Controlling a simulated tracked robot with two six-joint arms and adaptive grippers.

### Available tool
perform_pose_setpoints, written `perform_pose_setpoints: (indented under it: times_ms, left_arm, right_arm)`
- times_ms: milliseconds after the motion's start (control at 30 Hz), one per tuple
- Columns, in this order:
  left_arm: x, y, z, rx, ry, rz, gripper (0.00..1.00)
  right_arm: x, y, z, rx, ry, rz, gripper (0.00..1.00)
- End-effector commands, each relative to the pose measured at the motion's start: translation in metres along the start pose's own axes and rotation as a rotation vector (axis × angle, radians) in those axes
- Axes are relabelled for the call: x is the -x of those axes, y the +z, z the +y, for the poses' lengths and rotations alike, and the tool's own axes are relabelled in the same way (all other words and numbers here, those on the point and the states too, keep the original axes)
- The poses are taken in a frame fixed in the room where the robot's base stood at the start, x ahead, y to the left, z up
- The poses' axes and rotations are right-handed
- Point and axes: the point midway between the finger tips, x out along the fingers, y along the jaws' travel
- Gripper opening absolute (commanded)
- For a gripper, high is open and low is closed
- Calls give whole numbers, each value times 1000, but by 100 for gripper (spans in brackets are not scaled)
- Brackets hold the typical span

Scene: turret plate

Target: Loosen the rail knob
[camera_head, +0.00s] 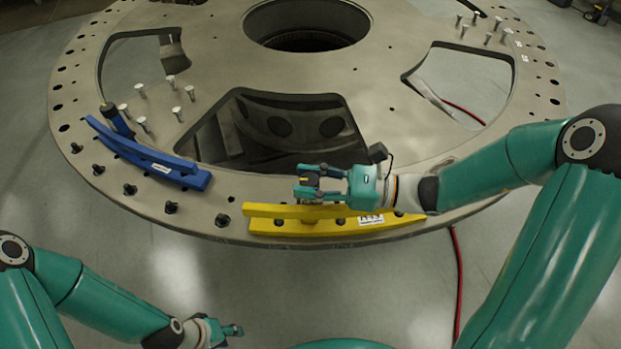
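The yellow rail (286,226) lies along the near edge of the round metal turret plate (248,190). A dark knob (310,181) with a small yellow mark sits above the rail's left half. My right gripper (307,182) reaches in from the right, with one finger on the far side of the knob and one on the near side. I cannot tell whether the fingers press on it. The knob's lower part is mostly hidden. My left gripper (237,330) is low in front of the plate, away from the rails; its opening is too small to judge.
The plate has large cut-outs. A red cable (458,280) runs along the floor.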

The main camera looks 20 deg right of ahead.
Motion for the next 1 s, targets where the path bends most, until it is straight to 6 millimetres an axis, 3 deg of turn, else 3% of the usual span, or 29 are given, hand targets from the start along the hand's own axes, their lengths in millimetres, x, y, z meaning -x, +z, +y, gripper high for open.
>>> perform_pose_setpoints:
  times_ms: [33,133,167,567,1000]
  left_arm:
    - [0,0,0,0,0,0,40]
    - [0,0,0,0,0,0,40]
    - [0,0,0,0,0,0,40]
    - [6,0,2,0,0,0,40]
    - [23,0,8,0,0,0,40]
  right_arm:
    - [0,0,0,0,-1,0,21]
    - [0,0,0,-1,-1,0,4]
    - [0,0,0,-1,-1,0,3]
    - [0,1,-1,0,73,0,2]
    - [0,1,-2,1,414,5,2]
